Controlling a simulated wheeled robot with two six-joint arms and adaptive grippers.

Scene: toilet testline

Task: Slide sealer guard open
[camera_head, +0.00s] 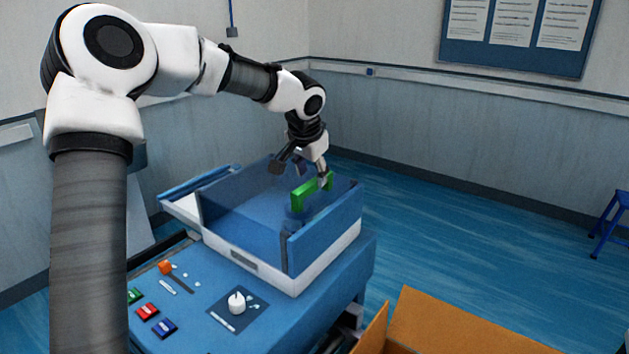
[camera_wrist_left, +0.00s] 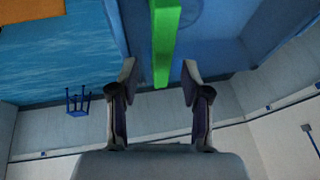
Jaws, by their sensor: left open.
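The sealer guard (camera_head: 232,213) is a see-through blue cover on the white-based sealer (camera_head: 262,262), on the blue bench. A green bar handle (camera_head: 303,196) stands at the guard's right part. My left gripper (camera_head: 299,174) reaches down from above, at the top of the handle. In the left wrist view the green handle (camera_wrist_left: 163,40) runs between the two spread fingers of my left gripper (camera_wrist_left: 159,72), with a gap on each side. My right gripper is out of view.
An open cardboard box (camera_head: 440,325) stands at the lower right. A blue stool (camera_head: 610,222) is far right. The floor between is clear.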

